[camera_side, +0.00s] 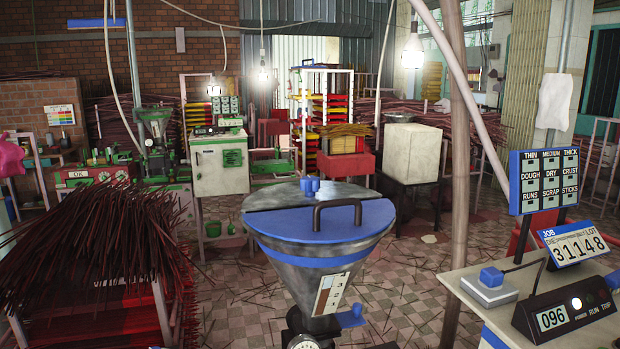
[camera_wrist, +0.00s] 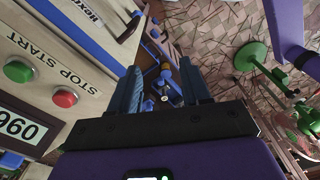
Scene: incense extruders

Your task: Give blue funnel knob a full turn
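A steel funnel (camera_side: 318,275) with a flat blue lid (camera_side: 290,222) and a black handle stands at the centre of the side view. A small blue knob-like piece (camera_side: 310,185) sits at the lid's far edge. Another blue piece (camera_side: 350,317) sticks out low on the funnel's right side. I cannot tell which is the funnel knob. My gripper (camera_wrist: 160,72) is open in the wrist view, its two blue-grey fingers apart. A small mechanism with blue parts (camera_wrist: 170,84) shows beyond and between the fingers, apparently not gripped. I cannot make out my gripper in the side view.
A pale panel with a green button (camera_wrist: 18,71) and red button (camera_wrist: 65,97) is at left in the wrist view. A green stand (camera_wrist: 255,55) is at right. In the side view, a counter box (camera_side: 565,312) sits on the right bench and incense sticks (camera_side: 90,245) pile at left.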

